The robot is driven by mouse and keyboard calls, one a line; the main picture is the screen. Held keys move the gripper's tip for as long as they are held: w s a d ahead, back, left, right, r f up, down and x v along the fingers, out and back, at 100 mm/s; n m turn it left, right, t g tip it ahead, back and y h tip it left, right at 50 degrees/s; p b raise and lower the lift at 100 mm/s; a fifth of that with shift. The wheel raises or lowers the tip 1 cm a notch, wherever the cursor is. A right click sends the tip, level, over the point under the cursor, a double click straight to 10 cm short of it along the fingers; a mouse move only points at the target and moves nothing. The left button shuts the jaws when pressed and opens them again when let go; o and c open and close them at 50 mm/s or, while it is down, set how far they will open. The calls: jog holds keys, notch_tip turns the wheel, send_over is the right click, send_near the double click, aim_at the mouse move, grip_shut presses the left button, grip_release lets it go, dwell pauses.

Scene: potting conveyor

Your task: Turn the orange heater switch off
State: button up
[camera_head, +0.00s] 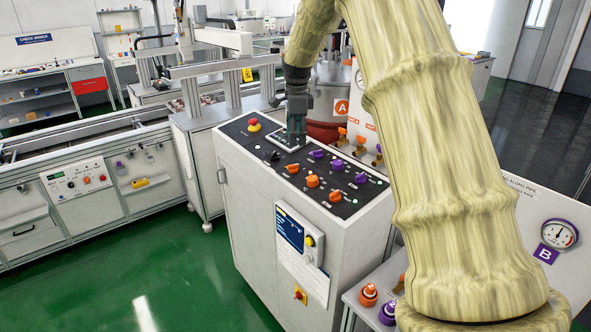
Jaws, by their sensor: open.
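Several orange and purple knobs sit on the dark sloped top panel (344,209) of a white control cabinet. The orange ones form a row: a left knob (292,168), a middle knob (312,181) and a right knob (337,196). Their labels are too small to read, so I cannot tell which is the heater switch. My gripper (295,139) is open and points down over the back left part of the panel, behind the left orange knob. It appears apart from the orange knobs. The gripper hides part of the panel under it.
Purple knobs (337,166) stand behind the orange row. A red emergency button (253,125) and a black knob (271,156) are at the panel's left. Green floor is clear at left.

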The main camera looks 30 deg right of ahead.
aim_at(295, 165)
jog(key=f+p, duration=0.1)
jog(key=f, duration=0.2)
jog(key=f+p, duration=0.1)
jog(key=f, duration=0.3)
jog(key=w+f+p, duration=0.1)
jog(key=f+p, duration=0.1)
jog(key=f, duration=0.2)
jog(key=shift+d, duration=0.1)
jog(key=c, duration=1)
